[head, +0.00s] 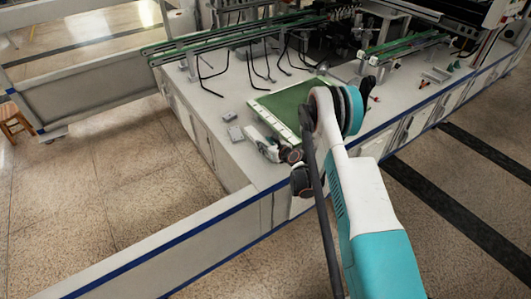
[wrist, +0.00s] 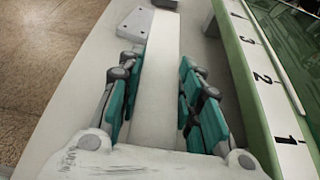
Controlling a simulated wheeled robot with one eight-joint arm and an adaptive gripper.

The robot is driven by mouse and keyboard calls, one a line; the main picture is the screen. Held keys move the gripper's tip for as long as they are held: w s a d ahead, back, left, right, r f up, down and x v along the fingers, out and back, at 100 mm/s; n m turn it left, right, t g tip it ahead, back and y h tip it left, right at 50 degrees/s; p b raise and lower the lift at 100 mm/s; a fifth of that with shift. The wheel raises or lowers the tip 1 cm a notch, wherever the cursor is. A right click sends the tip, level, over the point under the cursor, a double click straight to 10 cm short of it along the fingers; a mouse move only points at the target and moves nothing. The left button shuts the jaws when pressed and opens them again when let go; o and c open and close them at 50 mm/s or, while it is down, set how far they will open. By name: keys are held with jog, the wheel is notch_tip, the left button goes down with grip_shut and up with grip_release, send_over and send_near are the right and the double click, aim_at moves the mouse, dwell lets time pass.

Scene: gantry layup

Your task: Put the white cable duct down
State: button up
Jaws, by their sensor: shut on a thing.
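The white cable duct (wrist: 162,98) is a long, pale, straight bar that runs up the middle of the wrist view. My gripper (wrist: 160,68) has its teal finger pads on both sides of the duct and is shut on it. The duct's far end reaches near the top of the wrist view. In the head view my gripper (head: 262,143) is low over the white bench top, left of the green board. The duct cannot be told apart from the gripper there. I cannot tell whether the duct touches the bench.
The green board (head: 292,97) with a numbered white edge strip (wrist: 266,82) lies close on the right. Black bent rods (head: 250,66) hang behind. The bench top (head: 205,97) is clear at left.

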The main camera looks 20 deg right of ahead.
jog(key=shift+f+b, duration=0.65)
jog(key=shift+f, duration=1.3)
jog(key=shift+f, duration=0.15)
jog(key=o, duration=1.1)
